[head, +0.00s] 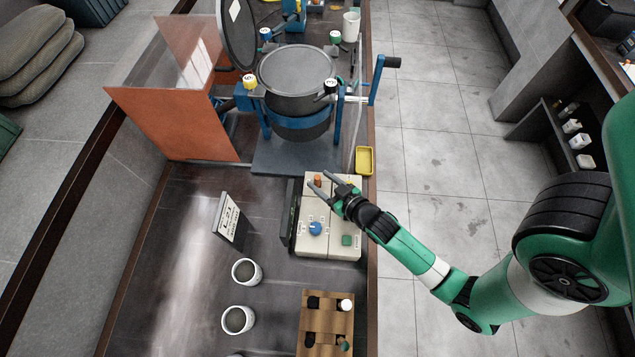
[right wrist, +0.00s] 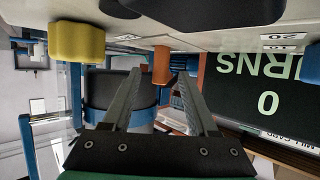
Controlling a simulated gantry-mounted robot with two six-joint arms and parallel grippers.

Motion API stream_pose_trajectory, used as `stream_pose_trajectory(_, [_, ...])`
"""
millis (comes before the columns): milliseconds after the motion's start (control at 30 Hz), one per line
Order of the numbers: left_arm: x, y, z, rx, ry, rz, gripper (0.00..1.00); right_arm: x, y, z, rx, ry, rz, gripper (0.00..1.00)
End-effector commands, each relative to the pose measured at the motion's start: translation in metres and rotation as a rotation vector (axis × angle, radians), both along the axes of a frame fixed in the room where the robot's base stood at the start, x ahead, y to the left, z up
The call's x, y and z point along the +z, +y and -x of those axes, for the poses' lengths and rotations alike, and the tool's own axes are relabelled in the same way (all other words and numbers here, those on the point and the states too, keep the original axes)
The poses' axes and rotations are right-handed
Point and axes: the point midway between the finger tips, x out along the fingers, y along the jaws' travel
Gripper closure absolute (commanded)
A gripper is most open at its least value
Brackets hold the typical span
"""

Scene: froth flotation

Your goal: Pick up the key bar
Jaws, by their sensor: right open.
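My right gripper (head: 319,180) is open over the far end of a pale control box (head: 318,246) in the head view. An upright orange piece (head: 317,181) on the box shows at its fingertips. In the right wrist view the orange piece (right wrist: 162,63) appears between the two open fingers (right wrist: 158,75), with gaps on both sides; I cannot tell whether it is the key bar. No other thing is clearly recognisable as the key bar. The gripper hides part of the box. My left gripper is not in view.
A blue knob (head: 316,228) and green button (head: 346,240) are on the box. A lidded grey vessel (head: 297,78) in a blue stand is behind. A yellow tray (head: 365,160) lies at the bench edge. White cups (head: 246,271) and a wooden rack (head: 327,328) are nearer.

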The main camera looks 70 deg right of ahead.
Motion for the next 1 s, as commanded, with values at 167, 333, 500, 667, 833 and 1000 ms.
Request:
stream_pose_trajectory(167, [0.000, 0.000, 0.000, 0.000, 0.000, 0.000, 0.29, 0.000, 0.000, 0.000, 0.000, 0.000, 0.000, 0.59])
stream_pose_trajectory(333, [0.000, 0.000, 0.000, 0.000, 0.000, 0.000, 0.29, 0.000, 0.000, 0.000, 0.000, 0.000, 0.000, 0.89])
stream_pose_trajectory(500, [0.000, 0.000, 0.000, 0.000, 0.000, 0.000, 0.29, 0.000, 0.000, 0.000, 0.000, 0.000, 0.000, 1.00])
stream_pose_trajectory(667, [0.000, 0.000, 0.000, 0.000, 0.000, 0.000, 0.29, 0.000, 0.000, 0.000, 0.000, 0.000, 0.000, 1.00])
stream_pose_trajectory(833, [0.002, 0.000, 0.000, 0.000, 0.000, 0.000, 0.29, 0.006, 0.000, 0.000, 0.000, -0.001, 0.000, 1.00])
stream_pose_trajectory(1000, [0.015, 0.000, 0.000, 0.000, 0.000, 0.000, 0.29, 0.038, 0.000, 0.000, 0.000, -0.004, 0.001, 1.00])
